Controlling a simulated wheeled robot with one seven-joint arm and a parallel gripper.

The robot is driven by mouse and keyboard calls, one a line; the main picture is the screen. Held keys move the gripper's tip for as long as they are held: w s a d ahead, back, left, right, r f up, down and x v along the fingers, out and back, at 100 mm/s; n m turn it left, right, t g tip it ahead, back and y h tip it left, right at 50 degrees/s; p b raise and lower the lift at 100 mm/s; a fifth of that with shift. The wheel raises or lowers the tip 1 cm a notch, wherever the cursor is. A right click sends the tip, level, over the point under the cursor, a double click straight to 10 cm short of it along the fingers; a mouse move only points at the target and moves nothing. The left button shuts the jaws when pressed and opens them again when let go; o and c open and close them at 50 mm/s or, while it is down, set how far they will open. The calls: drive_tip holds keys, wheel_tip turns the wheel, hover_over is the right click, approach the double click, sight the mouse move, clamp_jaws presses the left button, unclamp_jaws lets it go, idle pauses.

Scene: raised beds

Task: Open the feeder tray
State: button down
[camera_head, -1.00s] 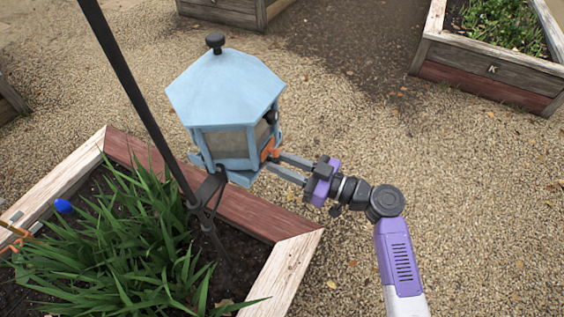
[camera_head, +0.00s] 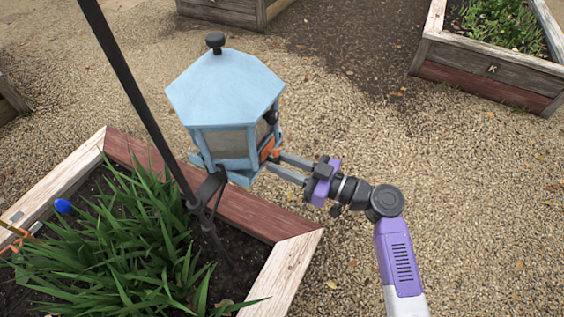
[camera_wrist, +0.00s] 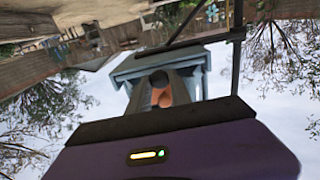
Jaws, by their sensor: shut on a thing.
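The light blue feeder (camera_head: 226,90) has a six-sided roof with a black knob and hangs by the dark pole. It also shows in the wrist view (camera_wrist: 195,62), seen close up. An orange tab (camera_head: 268,150) sits low on its right side. My gripper (camera_head: 272,161) reaches in from the right, and its two grey fingers are shut on the orange tab, which also shows between the fingers in the wrist view (camera_wrist: 162,97). The tray cannot be told apart clearly from the feeder's blue base (camera_head: 243,177). The fingertips are partly hidden by the feeder.
A dark pole (camera_head: 135,85) with a bracket rises left of the feeder from a wooden raised bed (camera_head: 245,208) full of green leaves (camera_head: 120,240). Another raised bed (camera_head: 485,72) stands at the upper right. Open gravel (camera_head: 470,200) lies to the right.

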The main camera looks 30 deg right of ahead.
drive_tip(key=shift+s, duration=0.1)
drive_tip(key=b+v, duration=0.5)
drive_tip(key=v, duration=0.9)
drive_tip(key=shift+s+d, duration=0.25)
drive_tip(key=shift+s, duration=0.05)
drive_tip(key=c, duration=1.2)
unclamp_jaws()
drive_tip(key=shift+b+v, duration=0.4)
drive_tip(key=shift+v, duration=3.5)
